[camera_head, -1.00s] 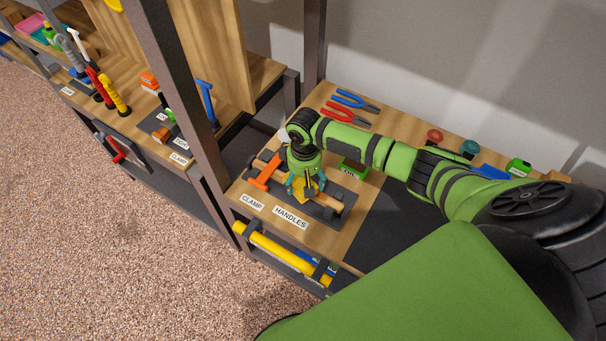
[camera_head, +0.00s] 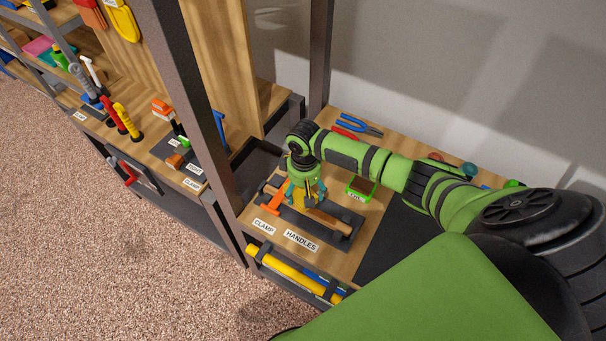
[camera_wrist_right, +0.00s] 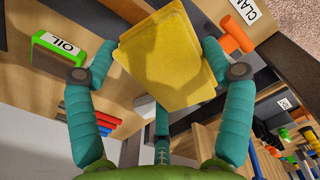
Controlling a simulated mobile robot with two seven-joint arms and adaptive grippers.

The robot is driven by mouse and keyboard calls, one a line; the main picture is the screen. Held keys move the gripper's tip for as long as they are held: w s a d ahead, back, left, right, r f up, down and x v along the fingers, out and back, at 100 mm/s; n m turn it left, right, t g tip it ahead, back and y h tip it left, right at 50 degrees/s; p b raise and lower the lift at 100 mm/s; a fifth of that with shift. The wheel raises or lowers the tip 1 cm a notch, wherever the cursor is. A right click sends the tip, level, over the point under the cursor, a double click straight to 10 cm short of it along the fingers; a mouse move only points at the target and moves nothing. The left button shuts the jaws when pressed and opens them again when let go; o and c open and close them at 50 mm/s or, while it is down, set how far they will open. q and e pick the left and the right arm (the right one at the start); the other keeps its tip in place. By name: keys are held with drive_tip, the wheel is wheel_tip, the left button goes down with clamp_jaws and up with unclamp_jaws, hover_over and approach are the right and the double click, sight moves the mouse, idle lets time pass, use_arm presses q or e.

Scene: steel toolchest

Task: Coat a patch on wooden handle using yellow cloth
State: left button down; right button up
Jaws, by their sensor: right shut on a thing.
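My right gripper (camera_head: 305,192) is shut on a yellow cloth (camera_wrist_right: 168,62), which also shows in the head view (camera_head: 297,198). In the right wrist view the folded cloth hangs between the teal fingers and hides much of what is below. The wooden handle (camera_head: 328,218) lies on a dark mat behind the HANDLES label. Its right part is bare, and the gripper and cloth are over its left part. I cannot tell whether the cloth touches it. My left gripper is not in view.
An orange clamp (camera_head: 274,202) lies just left of the gripper. A green OIL box (camera_head: 361,188) stands to the right of it, also in the wrist view (camera_wrist_right: 72,50). Blue-handled pliers (camera_head: 357,124) lie behind. A steel post (camera_head: 196,110) rises at the left.

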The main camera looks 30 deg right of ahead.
drive_tip(key=shift+s+r+p, duration=0.1)
drive_tip(key=shift+r+p, duration=0.85)
drive_tip(key=shift+r, duration=0.35)
drive_tip(key=shift+f, duration=0.1)
